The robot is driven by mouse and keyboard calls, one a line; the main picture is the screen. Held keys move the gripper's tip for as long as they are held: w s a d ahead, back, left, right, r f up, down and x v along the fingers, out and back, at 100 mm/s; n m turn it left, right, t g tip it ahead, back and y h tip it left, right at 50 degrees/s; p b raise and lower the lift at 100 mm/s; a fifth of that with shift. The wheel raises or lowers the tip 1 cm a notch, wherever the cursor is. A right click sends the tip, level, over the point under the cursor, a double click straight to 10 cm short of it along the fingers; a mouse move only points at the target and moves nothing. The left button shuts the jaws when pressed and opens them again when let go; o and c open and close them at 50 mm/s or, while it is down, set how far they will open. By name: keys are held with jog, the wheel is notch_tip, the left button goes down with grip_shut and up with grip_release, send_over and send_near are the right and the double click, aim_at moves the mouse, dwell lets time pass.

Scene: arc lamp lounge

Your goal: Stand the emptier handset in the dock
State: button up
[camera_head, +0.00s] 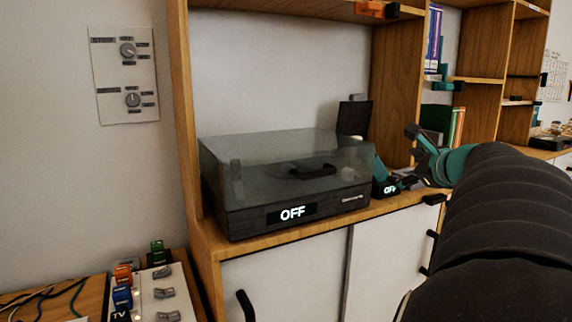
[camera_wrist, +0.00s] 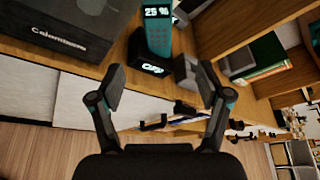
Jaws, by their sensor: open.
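A teal handset (camera_wrist: 158,35) with a lit "25 %" display stands in a small black dock (camera_wrist: 146,68) on the wooden cabinet top. The dock's lit front text is hard to read in the wrist view. I cannot make out a second handset with certainty.
A turntable with a clear lid (camera_head: 285,165) and an "OFF" display stands left of the dock. A grey block (camera_wrist: 187,72) sits close on the dock's right. Shelf uprights and books (camera_wrist: 262,60) are further right. A control panel (camera_head: 165,296) is at lower left.

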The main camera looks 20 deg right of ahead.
aim_at(377, 167)
jog(key=x, duration=1.3)
jog(key=shift+a+f+p, duration=0.15)
jog(key=shift+a+p, duration=0.05)
jog(key=shift+p, duration=0.1)
jog(key=c, duration=1.4)
